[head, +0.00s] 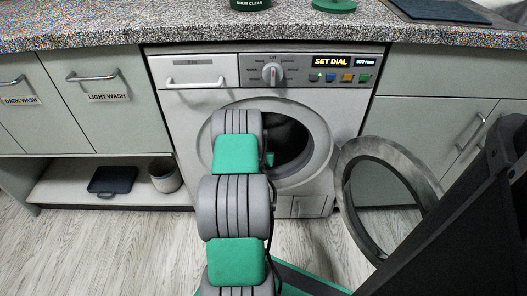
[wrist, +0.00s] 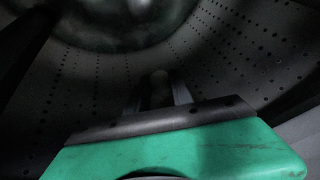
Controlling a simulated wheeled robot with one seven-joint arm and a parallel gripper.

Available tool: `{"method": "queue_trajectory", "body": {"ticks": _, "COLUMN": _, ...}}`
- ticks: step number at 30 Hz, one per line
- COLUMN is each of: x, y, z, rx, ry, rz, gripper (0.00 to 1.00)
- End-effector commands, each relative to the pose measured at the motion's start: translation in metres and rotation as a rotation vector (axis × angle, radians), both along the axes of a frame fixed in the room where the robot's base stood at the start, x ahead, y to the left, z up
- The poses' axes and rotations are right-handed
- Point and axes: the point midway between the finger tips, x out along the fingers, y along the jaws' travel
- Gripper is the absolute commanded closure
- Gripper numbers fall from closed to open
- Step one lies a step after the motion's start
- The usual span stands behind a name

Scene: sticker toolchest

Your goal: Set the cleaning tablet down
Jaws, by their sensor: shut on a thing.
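My gripper (wrist: 160,82) is inside the dark drum (wrist: 235,60) of the washing machine, in the wrist view. Its two fingers are shut on a small dim greyish thing, the cleaning tablet (wrist: 160,93), held near the drum's perforated wall. Shadow hides its exact shape, and I cannot tell whether it touches the drum. In the head view my arm reaches through the washing machine's (head: 345,115) round opening, and the gripper and tablet are hidden. The door (head: 352,165) hangs wide open to the right.
A green DRUM CLEAN tub (head: 250,5) and a green lid (head: 334,5) are on the speckled counter (head: 190,27). The machine's display reads SET DIAL. A grey bin (head: 165,175) and a dark flat object (head: 112,180) sit on the low shelf at left. The opening's rim surrounds my arm.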

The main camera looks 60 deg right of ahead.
Motion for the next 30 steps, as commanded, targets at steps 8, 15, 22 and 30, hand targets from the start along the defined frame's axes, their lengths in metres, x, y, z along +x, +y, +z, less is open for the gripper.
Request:
{"method": "queue_trajectory", "body": {"ticks": 8, "x": 0.0, "y": 0.0, "z": -0.006, "rx": 0.001, "ry": 0.0, "rz": 0.0, "gripper": 1.0}}
{"method": "queue_trajectory", "body": {"ticks": 15, "x": 0.0, "y": 0.001, "z": -0.013, "rx": 0.002, "ry": 0.001, "rz": 0.0, "gripper": 1.0}}
{"method": "queue_trajectory", "body": {"ticks": 22, "x": -0.001, "y": 0.002, "z": -0.014, "rx": 0.007, "ry": 0.002, "rz": 0.0, "gripper": 0.59}}
{"method": "queue_trajectory", "body": {"ticks": 30, "x": -0.001, "y": 0.004, "z": -0.017, "rx": 0.012, "ry": 0.003, "rz": 0.0, "gripper": 0.51}}
